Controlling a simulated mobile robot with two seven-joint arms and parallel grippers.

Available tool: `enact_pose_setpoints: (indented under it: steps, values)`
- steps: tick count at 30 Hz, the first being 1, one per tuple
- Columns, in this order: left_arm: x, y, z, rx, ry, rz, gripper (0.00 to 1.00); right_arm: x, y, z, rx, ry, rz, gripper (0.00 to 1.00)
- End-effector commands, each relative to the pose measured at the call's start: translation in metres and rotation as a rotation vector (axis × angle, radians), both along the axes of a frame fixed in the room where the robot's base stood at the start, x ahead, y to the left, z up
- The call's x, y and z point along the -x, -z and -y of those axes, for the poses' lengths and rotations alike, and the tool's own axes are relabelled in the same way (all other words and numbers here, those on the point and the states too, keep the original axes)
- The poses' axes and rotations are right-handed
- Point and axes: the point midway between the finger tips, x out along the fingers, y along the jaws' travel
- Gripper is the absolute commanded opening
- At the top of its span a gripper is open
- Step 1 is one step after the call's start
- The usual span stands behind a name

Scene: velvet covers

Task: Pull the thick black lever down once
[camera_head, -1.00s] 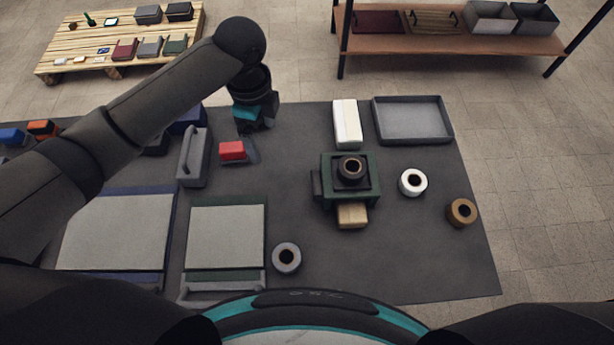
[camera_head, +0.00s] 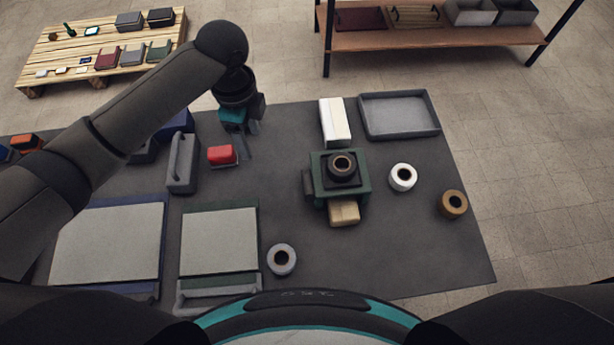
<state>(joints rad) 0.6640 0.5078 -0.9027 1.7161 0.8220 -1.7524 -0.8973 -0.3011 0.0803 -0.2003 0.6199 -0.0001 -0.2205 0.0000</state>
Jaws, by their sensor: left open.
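A green machine (camera_head: 360,185) stands on the dark table right of centre, with a black ring (camera_head: 342,165) on its dark top and a tan block (camera_head: 344,212) at its front. A dark block (camera_head: 308,182) sticks out at its left side; I cannot tell whether this is the thick black lever. My left gripper (camera_head: 245,151) is open and empty, pointing down just right of a red block (camera_head: 222,155). It is well left of the machine and apart from it. My right gripper is not in view.
A white box (camera_head: 335,122) and grey tray (camera_head: 432,128) lie behind the machine. White (camera_head: 403,177) and brown (camera_head: 453,204) rolls stand right of it, a grey roll (camera_head: 282,259) front left. A grey handled piece (camera_head: 183,165) stands left of the gripper. Table between gripper and machine is clear.

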Motion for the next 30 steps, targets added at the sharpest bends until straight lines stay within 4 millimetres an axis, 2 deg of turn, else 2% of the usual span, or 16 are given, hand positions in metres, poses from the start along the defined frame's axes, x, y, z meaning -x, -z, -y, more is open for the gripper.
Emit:
enact_pose_setpoints:
  steps: [2, 16, 30]
  values:
    - [0.0000, 0.0000, 0.0000, 0.000, 0.000, 0.000, 0.52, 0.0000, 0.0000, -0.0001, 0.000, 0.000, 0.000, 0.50]
    - [0.0000, 0.0000, 0.0000, 0.000, 0.000, 0.000, 0.00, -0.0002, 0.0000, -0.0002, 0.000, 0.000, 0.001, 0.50]
    - [0.0000, 0.0000, 0.0001, 0.000, 0.000, 0.000, 0.00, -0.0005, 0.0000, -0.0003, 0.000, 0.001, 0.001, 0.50]
